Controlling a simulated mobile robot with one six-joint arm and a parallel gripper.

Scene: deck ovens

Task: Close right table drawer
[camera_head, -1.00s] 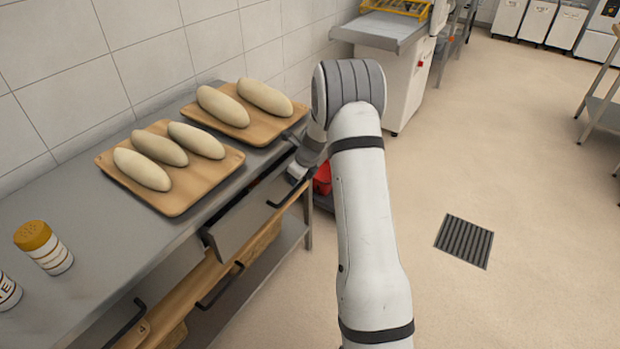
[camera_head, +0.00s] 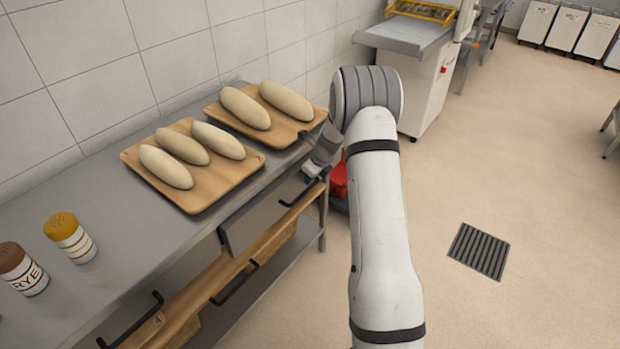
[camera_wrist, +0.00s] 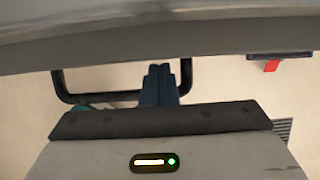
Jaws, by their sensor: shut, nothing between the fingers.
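The right table drawer (camera_head: 262,213) has a grey metal front and a black bar handle (camera_head: 298,191). Its front stands slightly proud of the table's front at its left end, with only a narrow gap behind. My gripper (camera_head: 312,172) is at the right end of this drawer front, partly hidden by my arm. In the wrist view, my gripper (camera_wrist: 159,70) is shut and empty, its fingertips up against or very near the grey drawer front (camera_wrist: 200,42). The black handle (camera_wrist: 62,88) passes behind the fingers and shows on both sides; contact with it is unclear.
The steel table (camera_head: 110,220) carries two wooden boards (camera_head: 215,192) (camera_head: 283,132) of dough loaves and two shakers (camera_head: 70,238) (camera_head: 22,270). Another black handle (camera_head: 135,318) is at left. A red object (camera_head: 339,180) is beyond my arm. The floor at right is open, with a drain grate (camera_head: 479,250).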

